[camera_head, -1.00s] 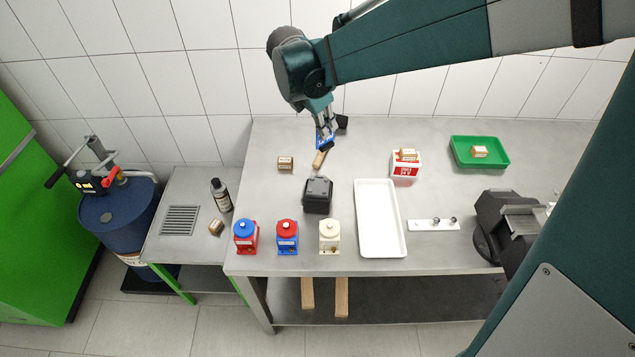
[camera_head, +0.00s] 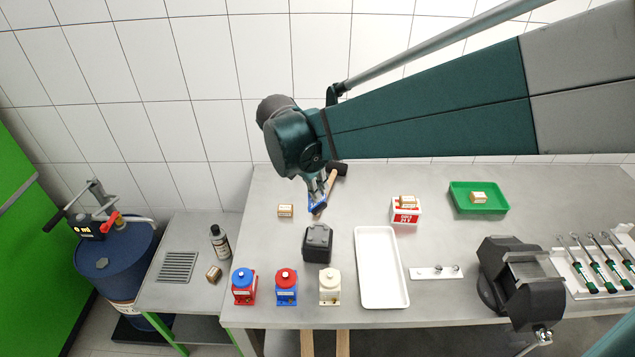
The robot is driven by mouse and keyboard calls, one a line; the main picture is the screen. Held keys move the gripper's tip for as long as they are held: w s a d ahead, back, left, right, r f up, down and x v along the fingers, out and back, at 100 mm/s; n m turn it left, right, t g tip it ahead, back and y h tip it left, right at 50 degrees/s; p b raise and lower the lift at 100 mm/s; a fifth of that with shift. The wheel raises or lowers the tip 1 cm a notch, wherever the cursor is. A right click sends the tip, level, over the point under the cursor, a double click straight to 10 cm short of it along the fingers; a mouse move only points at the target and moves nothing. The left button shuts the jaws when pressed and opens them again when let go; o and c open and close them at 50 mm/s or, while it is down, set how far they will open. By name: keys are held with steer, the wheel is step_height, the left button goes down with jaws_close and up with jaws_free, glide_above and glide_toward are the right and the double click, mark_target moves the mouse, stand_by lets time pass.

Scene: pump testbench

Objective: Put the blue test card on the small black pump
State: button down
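The blue test card (camera_head: 318,204) is at the fingertips of my gripper (camera_head: 316,190), which appears shut on it. The card is tilted and held behind the small black pump (camera_head: 317,244), apart from it in the picture. The pump stands upright on the grey table, and no card shows on its top. A hammer with a wooden handle (camera_head: 331,187) lies behind the card, and the card and gripper partly cover it. The exact height of the card above the table is hard to tell.
Red, blue (camera_head: 286,289) and white (camera_head: 330,288) pumps stand in front. A white tray (camera_head: 381,301) lies right of the black pump, and a small box (camera_head: 286,211) lies left of the gripper. A red-white box (camera_head: 405,213), green tray (camera_head: 458,205) and vise (camera_head: 512,280) are farther right.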

mark_target(318, 204)
steer(key=shift+f, duration=2.9)
steer(key=shift+f, duration=2.1)
steer(key=shift+f+b, duration=0.2)
steer(key=shift+b, duration=0.15)
steer(key=c, duration=2.7)
jaws_free()
steer(key=shift+r, duration=0.1)
steer(key=shift+r, duration=0.1)
steer(key=shift+r+p, duration=0.1)
steer(key=shift+p, duration=0.2)
steer(key=shift+v, duration=5.95)
